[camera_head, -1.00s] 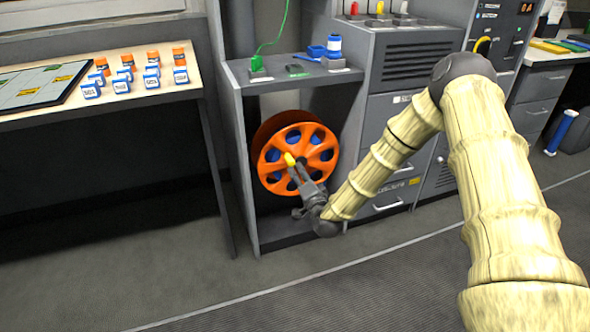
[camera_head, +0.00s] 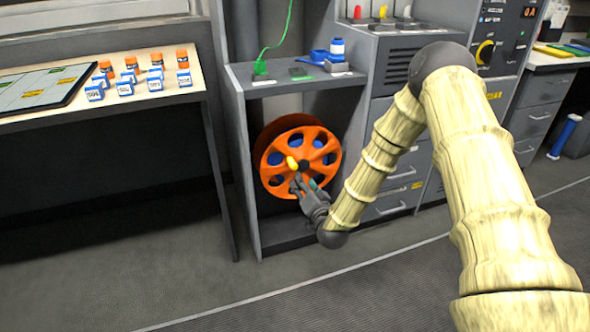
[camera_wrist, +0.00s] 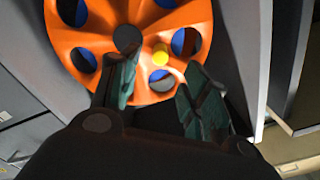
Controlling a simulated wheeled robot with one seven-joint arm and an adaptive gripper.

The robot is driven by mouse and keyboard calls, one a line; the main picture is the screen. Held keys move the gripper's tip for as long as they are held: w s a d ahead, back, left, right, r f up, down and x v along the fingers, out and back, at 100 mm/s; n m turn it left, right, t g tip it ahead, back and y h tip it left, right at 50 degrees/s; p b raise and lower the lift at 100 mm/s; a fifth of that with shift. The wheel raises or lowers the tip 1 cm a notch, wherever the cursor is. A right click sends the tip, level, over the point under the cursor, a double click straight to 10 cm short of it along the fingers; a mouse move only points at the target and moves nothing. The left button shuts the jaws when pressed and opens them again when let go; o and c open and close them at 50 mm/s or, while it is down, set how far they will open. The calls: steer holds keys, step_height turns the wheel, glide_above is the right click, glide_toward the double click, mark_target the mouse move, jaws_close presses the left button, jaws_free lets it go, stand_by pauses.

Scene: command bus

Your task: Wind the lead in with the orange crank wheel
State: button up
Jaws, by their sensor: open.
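The orange crank wheel (camera_head: 322,142) stands upright in the open bay of the grey cabinet, with blue showing through its round holes. Its yellow handle (camera_head: 292,163) sits left of the hub in the head view. In the wrist view the wheel (camera_wrist: 185,18) fills the upper middle, and the handle (camera_wrist: 160,55) lies beyond and between the fingertips. My gripper (camera_head: 299,180) is open and empty in front of the wheel, just below the handle. In the wrist view my gripper (camera_wrist: 155,85) has its fingers spread apart. I cannot tell whether a finger touches the wheel.
The bay's side wall (camera_head: 243,175) stands close on the left and drawers (camera_head: 395,172) on the right. A green lead (camera_head: 276,45) runs up from a green plug (camera_head: 260,68) on the cabinet top. A table (camera_head: 30,122) with small blue and orange containers stands left. The floor in front is clear.

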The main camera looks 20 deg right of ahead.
mark_target(294, 168)
steer(key=w+n+b, duration=0.1)
steer(key=w+n, duration=0.1)
steer(key=w, duration=0.3)
steer(key=w+n+b, duration=0.2)
steer(key=w+n, duration=0.1)
steer(key=w, duration=0.2)
steer(key=shift+r, duration=0.2)
steer(key=shift+w+r+b, duration=0.1)
steer(key=shift+w+b, duration=0.3)
steer(key=shift+w, duration=0.35)
jaws_close()
